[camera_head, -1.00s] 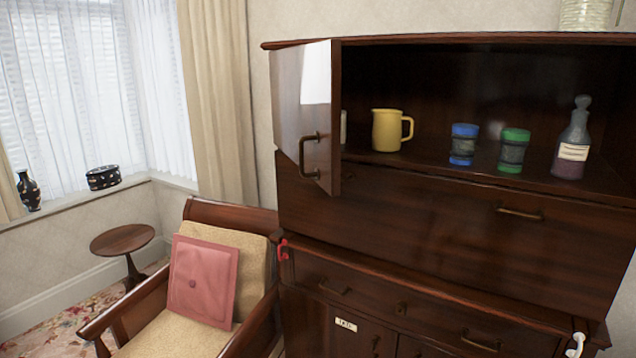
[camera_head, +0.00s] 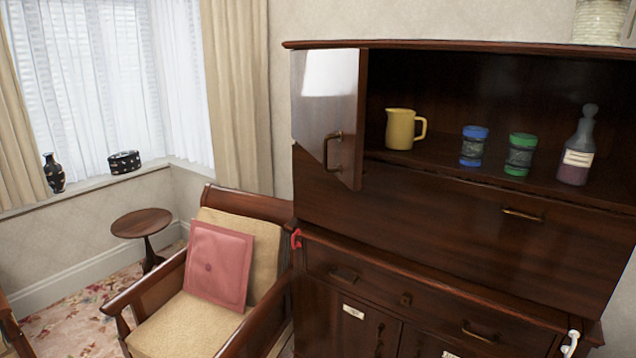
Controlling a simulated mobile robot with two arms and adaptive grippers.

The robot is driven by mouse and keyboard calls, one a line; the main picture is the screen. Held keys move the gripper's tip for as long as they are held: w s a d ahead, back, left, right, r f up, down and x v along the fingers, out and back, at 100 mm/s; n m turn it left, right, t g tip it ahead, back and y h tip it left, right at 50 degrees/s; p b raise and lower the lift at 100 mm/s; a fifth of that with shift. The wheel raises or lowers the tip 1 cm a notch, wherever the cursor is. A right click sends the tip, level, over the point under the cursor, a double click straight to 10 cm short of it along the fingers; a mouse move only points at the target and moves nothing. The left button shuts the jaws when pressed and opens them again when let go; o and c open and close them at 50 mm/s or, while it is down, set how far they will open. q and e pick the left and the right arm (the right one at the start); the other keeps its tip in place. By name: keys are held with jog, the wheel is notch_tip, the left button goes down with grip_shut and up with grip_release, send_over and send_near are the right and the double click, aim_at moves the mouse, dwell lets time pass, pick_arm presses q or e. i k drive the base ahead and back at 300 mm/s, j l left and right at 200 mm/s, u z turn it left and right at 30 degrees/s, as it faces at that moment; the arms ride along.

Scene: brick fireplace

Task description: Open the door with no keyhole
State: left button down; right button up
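The dark wooden cabinet (camera_head: 430,223) fills the right half of the head view. Its glossy upper left door (camera_head: 318,110) stands open, swung out from the upper shelf, with a bronze handle (camera_head: 333,150) near its free edge. Below the shelf is a wide closed panel with one handle (camera_head: 522,214). Under it is a closed drawer with a small dark keyhole plate (camera_head: 405,299). At the bottom are two closed lower doors; the left lower door (camera_head: 330,330) bears a white label (camera_head: 353,311), and the right one is cut off by the frame. Neither of my grippers is in view.
An armchair (camera_head: 160,330) with a pink cushion (camera_head: 219,265) stands close to the cabinet's left side. A yellow jug (camera_head: 401,129), two jars and a bottle (camera_head: 577,150) stand on the open shelf. A round side table (camera_head: 141,222) is by the window.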

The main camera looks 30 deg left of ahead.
aim_at(329, 86)
jog(key=i+l+u, duration=0.25)
jog(key=l, duration=0.4)
jog(key=l+u, duration=0.3)
jog(key=l, duration=0.35)
